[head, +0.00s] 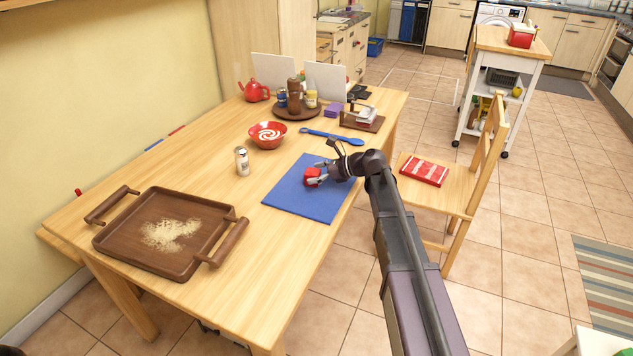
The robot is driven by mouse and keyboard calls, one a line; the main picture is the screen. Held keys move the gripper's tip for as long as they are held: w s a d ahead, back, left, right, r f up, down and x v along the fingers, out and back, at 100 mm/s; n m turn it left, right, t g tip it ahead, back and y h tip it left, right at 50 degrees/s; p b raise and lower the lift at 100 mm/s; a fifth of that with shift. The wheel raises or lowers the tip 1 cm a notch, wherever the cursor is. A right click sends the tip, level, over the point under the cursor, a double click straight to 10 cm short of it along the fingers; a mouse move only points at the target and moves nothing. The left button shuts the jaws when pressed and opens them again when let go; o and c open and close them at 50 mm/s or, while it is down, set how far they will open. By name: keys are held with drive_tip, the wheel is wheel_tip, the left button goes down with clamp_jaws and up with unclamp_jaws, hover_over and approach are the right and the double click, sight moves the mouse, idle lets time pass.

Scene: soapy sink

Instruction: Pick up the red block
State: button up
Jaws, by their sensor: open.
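The red block (312,177) sits on or just over the blue mat (300,202) on the wooden table. My gripper (322,172) is open and right at the block, reaching in from the right side. Its fingers partly cover the block's right side. I cannot tell whether the fingers touch the block or lie around it.
A brown tray (115,235) with pale crumbs fills the near left of the table (262,262). A shaker (242,161), a red bowl (268,141) and a blue spoon (335,137) stand or lie around the mat. A chair (450,190) with a red striped cloth is at the right.

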sight(312, 172)
drive_tip(key=shift+a+f, duration=0.1)
drive_tip(key=shift+a, duration=0.15)
idle(0.3)
drive_tip(key=c, duration=1.2)
drive_tip(key=shift+r, duration=0.2)
wheel_tip(312, 172, up, 3)
drive_tip(key=p, duration=0.3)
drive_tip(key=w+d, duration=0.1)
drive_tip(key=w, duration=0.4)
drive_tip(key=w+d+r+p, duration=0.1)
drive_tip(key=w+d, duration=0.1)
drive_tip(key=w, duration=0.3)
drive_tip(key=w+d+p, duration=0.1)
drive_tip(key=w+d, duration=0.1)
drive_tip(key=w, duration=0.3)
drive_tip(key=shift+w+d+r, duration=0.1)
drive_tip(key=shift+d+r, duration=0.1)
drive_tip(key=shift+r, duration=0.1)
